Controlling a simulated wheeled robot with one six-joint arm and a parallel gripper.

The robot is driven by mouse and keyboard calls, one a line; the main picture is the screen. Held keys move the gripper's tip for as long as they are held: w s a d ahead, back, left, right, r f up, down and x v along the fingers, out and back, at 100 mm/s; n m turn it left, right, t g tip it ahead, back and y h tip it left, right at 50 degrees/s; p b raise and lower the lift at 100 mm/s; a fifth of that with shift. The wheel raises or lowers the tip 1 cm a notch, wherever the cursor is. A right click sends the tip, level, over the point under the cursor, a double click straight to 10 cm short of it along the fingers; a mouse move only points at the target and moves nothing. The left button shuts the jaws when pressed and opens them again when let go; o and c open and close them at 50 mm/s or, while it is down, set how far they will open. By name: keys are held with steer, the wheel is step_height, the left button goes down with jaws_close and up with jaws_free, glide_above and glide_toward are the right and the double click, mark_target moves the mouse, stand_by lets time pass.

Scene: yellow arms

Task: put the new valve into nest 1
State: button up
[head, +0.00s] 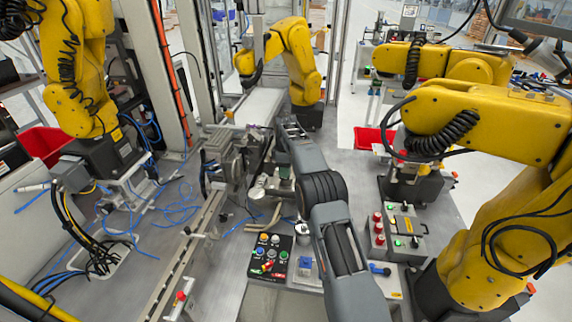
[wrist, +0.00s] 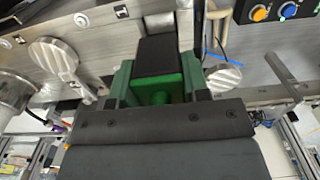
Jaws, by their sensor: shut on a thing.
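My gripper (wrist: 158,84) is shut on a green part with a black block-shaped end, which I take to be the new valve (wrist: 158,58). It sits between the two dark green fingers in the wrist view, over the metal work surface. Round metal discs show on either side of it, one on the left (wrist: 60,57) and one on the right (wrist: 223,77). In the head view my grey arm reaches over the table and hides the gripper and valve.
A button panel (head: 270,256) stands on the table left of my arm, and a grey box with red knobs (head: 398,238) on the right. Yellow arms stand around, the nearest (head: 490,120) at right. A metal rail (head: 188,252) runs along the left. Blue hoses (head: 178,208) lie farther left.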

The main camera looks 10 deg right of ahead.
steer(key=shift+f+b, duration=0.4)
steer(key=shift+f, duration=1.85)
steer(key=o, duration=1)
steer(key=shift+o, duration=0.2)
step_height(320, 180, up, 11)
steer(key=shift+p, duration=0.3)
steer(key=shift+r, duration=0.45)
